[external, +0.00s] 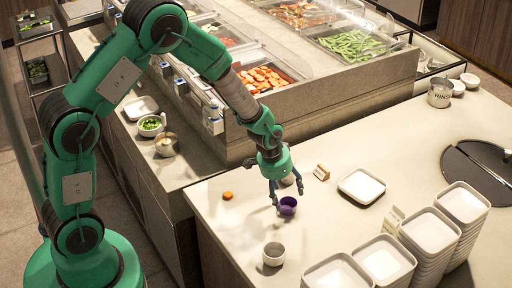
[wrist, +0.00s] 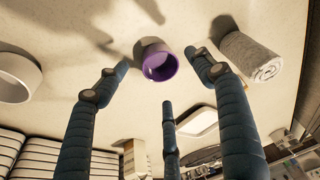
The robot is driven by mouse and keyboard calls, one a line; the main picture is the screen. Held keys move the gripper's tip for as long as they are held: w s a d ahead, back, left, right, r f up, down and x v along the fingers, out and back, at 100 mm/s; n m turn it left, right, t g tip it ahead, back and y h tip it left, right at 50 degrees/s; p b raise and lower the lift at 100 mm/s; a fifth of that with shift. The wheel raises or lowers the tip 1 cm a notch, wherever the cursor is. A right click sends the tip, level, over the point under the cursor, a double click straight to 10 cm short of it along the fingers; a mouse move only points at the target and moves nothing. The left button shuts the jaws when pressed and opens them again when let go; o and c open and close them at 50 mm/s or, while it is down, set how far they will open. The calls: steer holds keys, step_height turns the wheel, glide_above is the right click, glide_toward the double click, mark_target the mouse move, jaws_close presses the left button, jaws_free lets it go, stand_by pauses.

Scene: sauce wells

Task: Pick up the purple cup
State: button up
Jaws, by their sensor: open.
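The purple cup (external: 288,205) stands on the pale counter, close to the fingertips of my gripper (external: 281,194) in the external view. In the wrist view the purple cup (wrist: 158,62) shows its open mouth and lies between and just past the fingertips of my gripper (wrist: 150,75). The fingers are spread apart and nothing is held between them. I cannot tell whether any finger touches the cup.
A square white plate (external: 361,186) and stacked white dishes (external: 432,236) stand to the right. Food wells (external: 265,79) are behind.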

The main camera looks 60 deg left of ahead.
mark_target(288, 198)
steer(key=shift+b+x, duration=0.5)
steer(key=shift+x, duration=2.1)
steer(key=c, duration=1.2)
steer(key=shift+r, duration=0.15)
steer(key=shift+w+r, duration=0.1)
steer(key=shift+r, duration=0.45)
steer(key=v, duration=0.1)
steer(key=p+v, duration=0.1)
steer(key=shift+s+r, duration=0.25)
steer(key=shift+s, duration=0.05)
steer(key=s, duration=1)
steer(key=s+d+r, duration=0.1)
steer(key=s, duration=0.4)
steer(key=shift+r+p, duration=0.1)
steer(key=shift+p, duration=0.2)
